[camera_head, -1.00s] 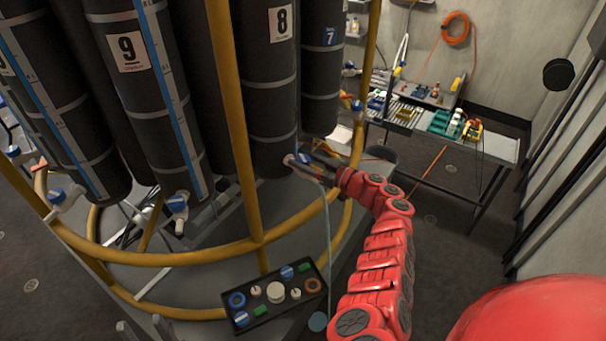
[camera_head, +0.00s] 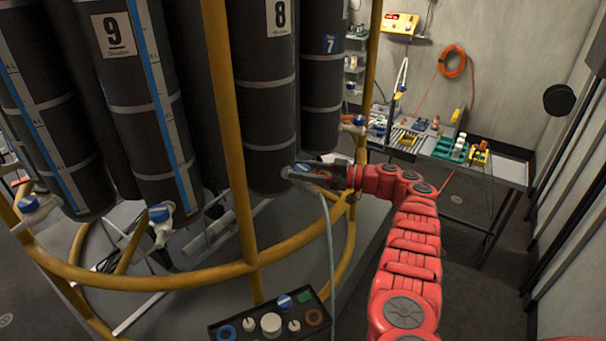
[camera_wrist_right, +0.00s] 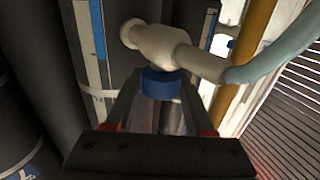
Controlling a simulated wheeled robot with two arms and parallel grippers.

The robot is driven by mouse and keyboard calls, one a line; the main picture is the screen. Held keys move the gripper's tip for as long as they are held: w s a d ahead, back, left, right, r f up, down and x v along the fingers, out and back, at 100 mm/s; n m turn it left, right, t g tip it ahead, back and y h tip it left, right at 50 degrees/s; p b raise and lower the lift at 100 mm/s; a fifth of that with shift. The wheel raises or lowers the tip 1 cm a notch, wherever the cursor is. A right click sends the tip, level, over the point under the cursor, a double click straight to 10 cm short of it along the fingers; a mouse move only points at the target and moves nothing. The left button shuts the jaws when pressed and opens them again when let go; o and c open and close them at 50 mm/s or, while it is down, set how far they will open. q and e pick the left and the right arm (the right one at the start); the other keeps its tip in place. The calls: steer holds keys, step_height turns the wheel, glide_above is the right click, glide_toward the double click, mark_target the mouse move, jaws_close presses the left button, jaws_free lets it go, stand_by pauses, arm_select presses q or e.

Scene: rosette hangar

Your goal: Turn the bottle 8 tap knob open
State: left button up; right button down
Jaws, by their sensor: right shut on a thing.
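Bottle 8 (camera_head: 264,95) is a dark cylinder with a white number plate, hanging inside the yellow frame. Its tap (camera_head: 288,172) sits at the bottle's lower end, with a pale hose running down from it. In the right wrist view the tap's cream body (camera_wrist_right: 165,48) shows with the blue knob (camera_wrist_right: 160,82) between the fingers. My right gripper (camera_head: 305,170) reaches the tap from the right and is shut on the blue knob. The fingers hide part of the knob, and its turn angle is hard to tell. My left gripper is not in view.
Bottle 9 (camera_head: 125,110) and bottle 7 (camera_head: 320,90) hang on either side, with their own blue-knobbed taps. A yellow post (camera_head: 228,130) stands left of bottle 8. A workbench (camera_head: 440,152) stands behind at the right.

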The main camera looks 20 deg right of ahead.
steer(key=shift+a+f, duration=0.1)
steer(key=shift+a, duration=0.05)
steer(key=shift+c, duration=1.3)
jaws_free()
steer(key=b+v, duration=0.3)
steer(key=v, duration=1.4)
steer(key=shift+b, duration=0.35)
steer(key=shift+s+d, duration=0.1)
steer(key=shift+d, duration=0.1)
